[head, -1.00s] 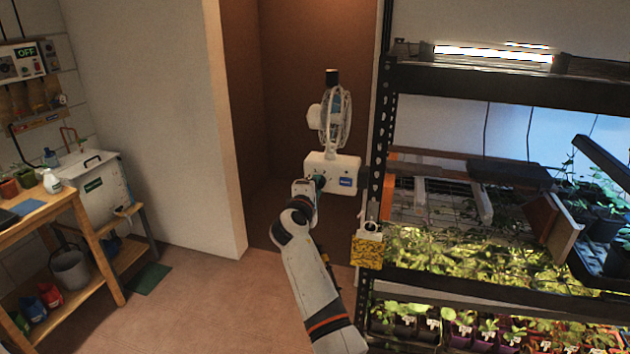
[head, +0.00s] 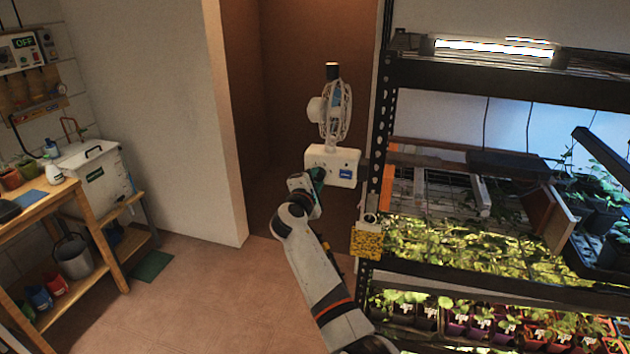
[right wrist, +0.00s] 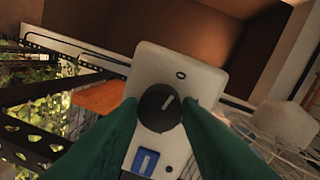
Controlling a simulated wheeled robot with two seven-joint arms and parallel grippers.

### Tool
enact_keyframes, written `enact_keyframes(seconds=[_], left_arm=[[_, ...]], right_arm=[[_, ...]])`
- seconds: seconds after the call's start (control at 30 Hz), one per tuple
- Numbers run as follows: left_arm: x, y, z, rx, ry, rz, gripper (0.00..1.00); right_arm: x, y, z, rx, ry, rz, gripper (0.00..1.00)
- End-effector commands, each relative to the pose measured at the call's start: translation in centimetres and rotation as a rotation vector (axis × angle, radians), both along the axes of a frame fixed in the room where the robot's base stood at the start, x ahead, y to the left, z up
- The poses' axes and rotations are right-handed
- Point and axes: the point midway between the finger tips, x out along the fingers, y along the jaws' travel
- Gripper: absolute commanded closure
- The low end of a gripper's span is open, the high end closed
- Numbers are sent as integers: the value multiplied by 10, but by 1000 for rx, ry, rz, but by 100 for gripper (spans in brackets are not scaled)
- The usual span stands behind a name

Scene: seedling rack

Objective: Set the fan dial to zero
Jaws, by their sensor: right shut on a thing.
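The fan (head: 338,112) is a small white caged fan above a white control box (head: 345,167) with a blue label, beside the rack post. In the right wrist view the box face (right wrist: 185,68) is tilted, with a dark round dial (right wrist: 158,108) between my green fingertips. The dial's pale pointer line slants toward the upper right of that picture. My right gripper (head: 318,176) is at the box's left side and shut on the dial; it also shows in the right wrist view (right wrist: 160,112). The dial is hidden in the head view. My left gripper is out of view.
The seedling rack (head: 381,120) stands to the right, its black post close to the fan. A wooden bench (head: 88,220) stands far left. The floor (head: 200,300) between is clear.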

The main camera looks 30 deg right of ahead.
Motion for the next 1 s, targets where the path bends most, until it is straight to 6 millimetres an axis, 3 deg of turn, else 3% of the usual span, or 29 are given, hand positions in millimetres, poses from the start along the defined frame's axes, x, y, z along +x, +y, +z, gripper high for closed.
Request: enact_keyframes(seconds=[0.03,0.07,0.17,0.57,1.0], left_arm=[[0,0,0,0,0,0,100],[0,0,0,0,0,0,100],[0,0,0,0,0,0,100],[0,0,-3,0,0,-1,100],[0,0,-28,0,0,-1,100]], right_arm=[[0,-2,3,-4,-2,-1,92],[0,-2,3,-4,-2,-1,64],[0,-1,2,-3,-2,-2,48],[-4,5,0,-1,-2,1,47],[-57,68,2,1,-4,1,47]])
